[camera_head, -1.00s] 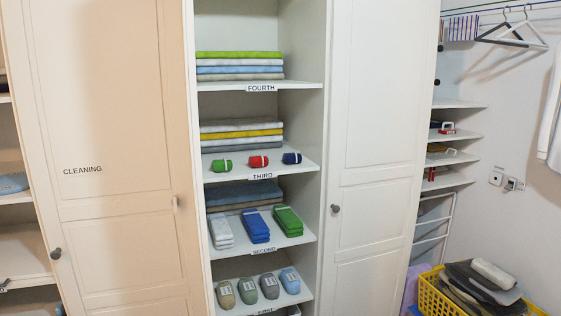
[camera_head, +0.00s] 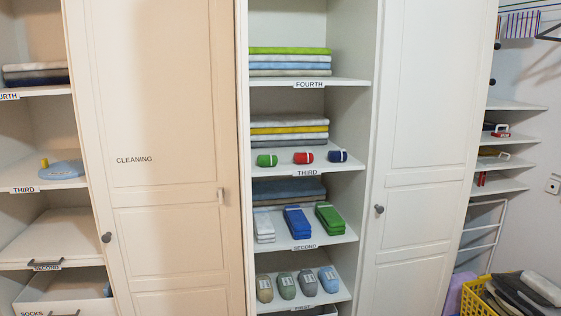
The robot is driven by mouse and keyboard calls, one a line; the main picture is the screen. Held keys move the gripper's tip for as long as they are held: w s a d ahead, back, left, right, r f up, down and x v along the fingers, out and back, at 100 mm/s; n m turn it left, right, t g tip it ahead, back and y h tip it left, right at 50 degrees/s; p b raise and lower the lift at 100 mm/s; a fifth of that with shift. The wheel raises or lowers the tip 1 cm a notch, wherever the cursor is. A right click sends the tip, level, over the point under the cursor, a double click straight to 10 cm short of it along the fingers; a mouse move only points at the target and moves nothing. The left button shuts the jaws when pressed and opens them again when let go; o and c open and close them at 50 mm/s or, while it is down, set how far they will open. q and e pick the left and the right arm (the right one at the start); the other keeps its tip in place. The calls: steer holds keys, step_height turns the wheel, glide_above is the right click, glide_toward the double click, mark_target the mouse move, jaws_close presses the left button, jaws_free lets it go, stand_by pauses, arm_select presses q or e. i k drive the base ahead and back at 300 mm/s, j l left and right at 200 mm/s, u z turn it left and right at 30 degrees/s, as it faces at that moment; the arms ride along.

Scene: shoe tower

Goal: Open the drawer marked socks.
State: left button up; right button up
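The drawer marked SOCKS (camera_head: 32,313) is at the bottom left corner of the head view, below the shelf marked SECOND. Only its upper part shows; the frame cuts off the rest. A dark handle (camera_head: 66,314) shows at its front, at the bottom edge. The drawer's light inside and side wall are visible from above, and it looks at least partly pulled out. Neither of my grippers is in view.
A beige door marked CLEANING (camera_head: 150,130) stands right of the left shelves. A shelf marked SECOND (camera_head: 60,245) has its own dark handle. Open shelves with folded towels (camera_head: 290,60) are in the middle. A white door (camera_head: 425,120) and a yellow basket (camera_head: 472,300) are at the right.

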mark_target(76, 290)
steer(key=u, duration=1.6)
steer(key=i, duration=0.8)
steer(key=i+l, duration=0.15)
steer(key=i, duration=0.6)
steer(key=i+u, duration=0.1)
steer(key=i, duration=0.7)
